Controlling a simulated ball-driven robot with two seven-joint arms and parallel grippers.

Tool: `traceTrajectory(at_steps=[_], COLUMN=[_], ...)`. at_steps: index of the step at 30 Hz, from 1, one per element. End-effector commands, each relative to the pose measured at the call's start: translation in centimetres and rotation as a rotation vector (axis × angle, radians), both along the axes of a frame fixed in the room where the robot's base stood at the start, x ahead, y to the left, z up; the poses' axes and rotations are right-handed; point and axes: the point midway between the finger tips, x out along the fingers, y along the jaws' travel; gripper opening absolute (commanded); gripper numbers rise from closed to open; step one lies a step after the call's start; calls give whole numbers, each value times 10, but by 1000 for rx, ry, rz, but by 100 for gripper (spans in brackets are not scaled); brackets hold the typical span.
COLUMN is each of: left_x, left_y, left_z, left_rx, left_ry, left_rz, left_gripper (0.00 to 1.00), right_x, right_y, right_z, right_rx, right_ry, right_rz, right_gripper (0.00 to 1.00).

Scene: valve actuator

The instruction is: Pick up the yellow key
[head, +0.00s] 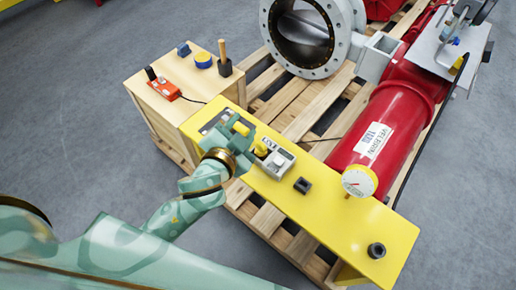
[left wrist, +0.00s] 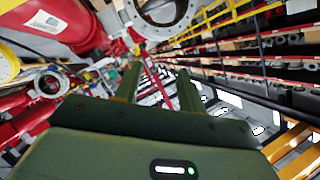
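A small yellow piece (head: 261,149), which looks like the yellow key, is at the left end of a grey box (head: 279,162) on the yellow bench (head: 330,215). Another yellow piece (head: 241,128) shows at my left gripper, and I cannot tell which of the two is the key. My left gripper (head: 243,142) is over the bench, just left of the grey box, and partly hides what is under it. In the left wrist view its two fingers (left wrist: 158,82) stand apart with no object visible between them. My right gripper is out of view.
A wooden crate (head: 165,120) at the left carries an orange-red device (head: 166,89), a blue and yellow button (head: 203,60) and a wooden-handled tool (head: 223,62). A small black square socket (head: 303,185) is on the bench.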

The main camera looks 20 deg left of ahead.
Motion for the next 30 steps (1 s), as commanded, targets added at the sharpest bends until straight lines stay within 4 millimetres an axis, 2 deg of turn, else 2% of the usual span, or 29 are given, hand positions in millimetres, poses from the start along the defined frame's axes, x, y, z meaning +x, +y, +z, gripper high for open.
traceTrajectory(at_steps=[1, 2, 3, 5, 6, 8, 9, 11, 12, 14, 15, 17, 18, 21, 24, 27, 30], left_x=[22, 32, 40, 42, 38, 25, 14, 2, -2, 0, 8, 24, 37, 66, 83, 89, 89], left_y=[-28, -50, -80, -127, -157, -199, -220, -239, -242, -228, -209, -170, -141, -71, -24, -2, 0], left_z=[35, 58, 85, 117, 131, 137, 131, 109, 87, 51, 29, 4, -7, -14, -8, -8, -23], left_rx=[-39, -68, -102, -137, -145, -131, -100, -22, 50, 178, 271, 402, 476, 603, 660, 676, 676], left_ry=[-152, -250, -363, -499, -562, -600, -584, -488, -382, -163, 7, 269, 435, 765, 957, 1041, 1061], left_rz=[-92, -169, -286, -496, -657, -920, -1096, -1342, -1482, -1634, -1685, -1690, -1652, -1482, -1318, -1232, -1215], left_gripper=[40, 40, 40, 40, 40, 40, 40, 40, 40, 40, 40, 40, 40, 40, 40, 40, 40], right_x=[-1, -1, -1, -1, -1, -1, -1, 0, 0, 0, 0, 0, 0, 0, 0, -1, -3], right_y=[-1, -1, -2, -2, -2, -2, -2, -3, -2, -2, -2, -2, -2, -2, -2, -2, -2], right_z=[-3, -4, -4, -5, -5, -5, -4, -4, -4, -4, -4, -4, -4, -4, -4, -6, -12], right_rx=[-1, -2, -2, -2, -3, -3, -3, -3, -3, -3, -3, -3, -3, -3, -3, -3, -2], right_ry=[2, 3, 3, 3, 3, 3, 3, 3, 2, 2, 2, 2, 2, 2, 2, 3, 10], right_rz=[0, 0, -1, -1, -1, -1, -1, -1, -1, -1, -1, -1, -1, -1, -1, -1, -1], right_gripper=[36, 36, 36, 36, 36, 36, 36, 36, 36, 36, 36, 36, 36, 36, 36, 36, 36])
